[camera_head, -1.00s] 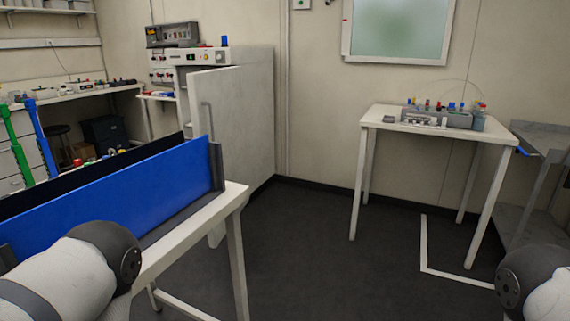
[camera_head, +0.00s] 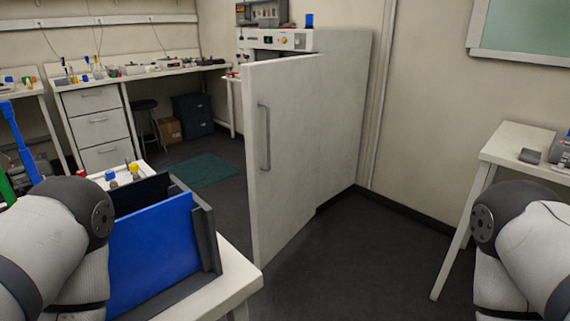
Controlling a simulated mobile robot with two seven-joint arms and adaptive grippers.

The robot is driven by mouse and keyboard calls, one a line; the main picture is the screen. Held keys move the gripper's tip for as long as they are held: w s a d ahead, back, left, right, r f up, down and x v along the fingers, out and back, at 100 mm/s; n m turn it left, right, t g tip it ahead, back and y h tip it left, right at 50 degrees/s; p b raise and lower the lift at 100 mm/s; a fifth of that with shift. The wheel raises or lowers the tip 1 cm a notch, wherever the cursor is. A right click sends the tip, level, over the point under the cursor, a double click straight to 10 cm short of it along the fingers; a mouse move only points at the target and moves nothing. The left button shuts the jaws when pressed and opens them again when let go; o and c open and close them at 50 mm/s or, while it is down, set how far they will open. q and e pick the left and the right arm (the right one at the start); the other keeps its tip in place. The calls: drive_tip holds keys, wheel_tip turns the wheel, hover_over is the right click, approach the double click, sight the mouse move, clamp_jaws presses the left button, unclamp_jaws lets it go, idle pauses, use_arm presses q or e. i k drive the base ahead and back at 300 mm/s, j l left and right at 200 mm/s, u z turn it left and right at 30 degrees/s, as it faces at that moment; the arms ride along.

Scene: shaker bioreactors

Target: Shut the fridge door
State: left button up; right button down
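The fridge (camera_head: 345,90) is a tall off-white cabinet against the back wall, with a control panel on top. Its door (camera_head: 290,170) stands open and swings out toward me, with a vertical handle (camera_head: 265,137) on the face that shows. The inside of the fridge is hidden behind the door. My two arms show only as upper links at the lower left and lower right edges. Neither gripper is in view, and nothing of mine visibly touches the door.
A white table (camera_head: 235,270) holding a blue panel (camera_head: 150,250) in a dark rack stands at the front left, close to the door's lower edge. Another white table (camera_head: 515,145) stands at the right. Dark floor (camera_head: 360,260) is clear between them. A lab bench (camera_head: 150,73) runs along the back left.

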sight(283, 99)
drive_tip(key=i+l, duration=0.15)
drive_tip(key=l, duration=0.25)
drive_tip(key=i+l+u, duration=0.1)
drive_tip(key=l, duration=0.3)
drive_tip(key=i+l+u, duration=0.1)
drive_tip(key=l, duration=0.35)
drive_tip(key=i+l+u, duration=0.15)
drive_tip(key=i, duration=1)
